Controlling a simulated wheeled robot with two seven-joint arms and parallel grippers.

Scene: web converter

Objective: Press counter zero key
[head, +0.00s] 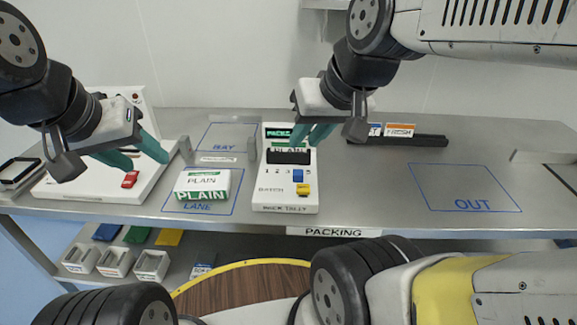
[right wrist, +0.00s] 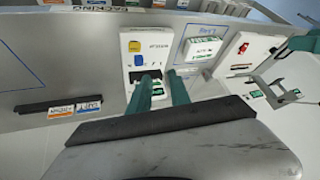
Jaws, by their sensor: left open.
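The white counter (head: 266,200), lettered PACK TALLY, stands on the bench with a dark display, digits 1 2 3, a blue key (head: 297,175) and a yellow key (head: 303,190). I cannot read a zero mark on either key. Both keys also show in the right wrist view, yellow (right wrist: 135,46) and blue (right wrist: 138,60). My right gripper (head: 310,137) is over the counter's far end, its fingers slightly apart and partly hiding the display; I see nothing held. My left gripper (head: 140,156) is open and empty above the white machine at left.
A white machine (head: 85,188) with a red switch (head: 130,179) stands at left. A PLAIN pack (head: 202,182) lies in the LANE outline beside the counter. The OUT outline (head: 465,187) is clear.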

